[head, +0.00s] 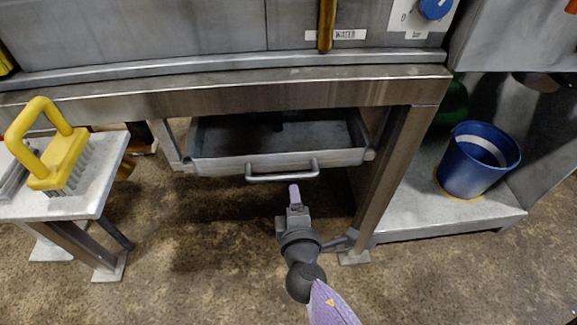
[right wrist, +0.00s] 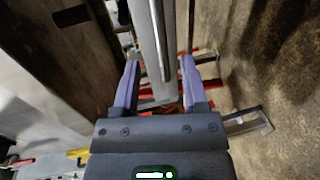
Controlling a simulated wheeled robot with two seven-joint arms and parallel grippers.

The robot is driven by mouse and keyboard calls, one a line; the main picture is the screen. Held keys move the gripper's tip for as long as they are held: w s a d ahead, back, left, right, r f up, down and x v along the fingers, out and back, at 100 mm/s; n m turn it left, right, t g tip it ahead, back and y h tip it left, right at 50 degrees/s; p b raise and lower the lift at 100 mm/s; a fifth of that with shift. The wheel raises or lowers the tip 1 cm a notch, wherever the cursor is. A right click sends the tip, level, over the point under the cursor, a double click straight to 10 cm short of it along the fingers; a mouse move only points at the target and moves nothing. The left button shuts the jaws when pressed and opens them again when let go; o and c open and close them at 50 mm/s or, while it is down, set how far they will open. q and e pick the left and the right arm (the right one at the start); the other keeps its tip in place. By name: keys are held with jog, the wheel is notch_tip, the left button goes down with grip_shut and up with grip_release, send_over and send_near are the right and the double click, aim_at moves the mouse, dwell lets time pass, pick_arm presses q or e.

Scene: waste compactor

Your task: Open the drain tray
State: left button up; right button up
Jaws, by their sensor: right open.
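The drain tray (head: 278,161) is a grey metal tray under the machine's frame. Its inside shows from above and looks empty. A bar handle (head: 282,177) runs across the middle of its front. My right gripper (head: 294,192) is just in front of the handle, below it in the head view, with its purple fingers pointing at the tray. In the right wrist view the fingers (right wrist: 160,65) are open, and a long grey metal piece, which looks like the tray's front, runs between them. I cannot tell whether they touch the handle. My left gripper is not in view.
A frame leg (head: 392,165) stands right of the tray. A blue bucket (head: 475,165) stands on a low shelf (head: 430,207) at the right. A yellow brush (head: 62,158) lies on a small bench (head: 90,197) at the left. The floor before the tray is clear.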

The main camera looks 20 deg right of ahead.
aim_at(291, 174)
jog(key=b+x, duration=0.2)
jog(key=x, duration=0.6)
jog(key=shift+d, duration=0.1)
jog(key=shift+c, duration=0.6)
jog(key=c, duration=0.5)
grip_shut()
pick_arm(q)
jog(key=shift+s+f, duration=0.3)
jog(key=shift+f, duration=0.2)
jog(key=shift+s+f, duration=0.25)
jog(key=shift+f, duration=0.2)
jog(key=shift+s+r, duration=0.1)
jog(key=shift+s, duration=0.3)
